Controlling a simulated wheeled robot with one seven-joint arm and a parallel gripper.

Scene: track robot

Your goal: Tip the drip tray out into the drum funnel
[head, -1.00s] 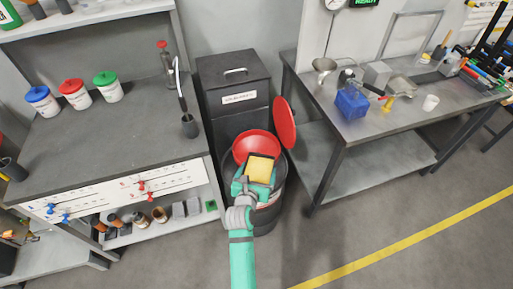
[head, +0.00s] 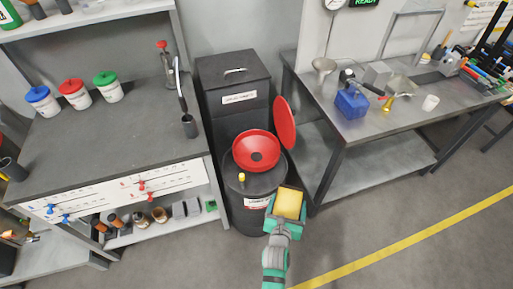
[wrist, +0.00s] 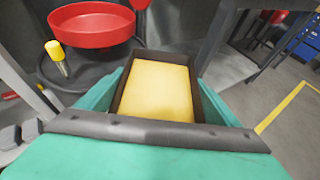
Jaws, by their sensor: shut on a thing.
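My gripper (head: 285,213) is shut on the drip tray (wrist: 202,100), a dark rectangular tray with a flat yellow fill (wrist: 157,92). I cannot tell whether the fill is liquid. The tray is in front and to the right of the drum (head: 243,208), apart from the funnel. The red drum funnel (head: 240,146) sits on top of the dark drum, its round red lid (head: 285,123) swung open at the right. The funnel also shows in the wrist view (wrist: 92,32), beyond the tray at the upper left.
A small yellow-capped fitting (head: 241,178) stands on the drum top. A dark lidded bin (head: 238,75) is behind the drum. Floor is clear at the front right.

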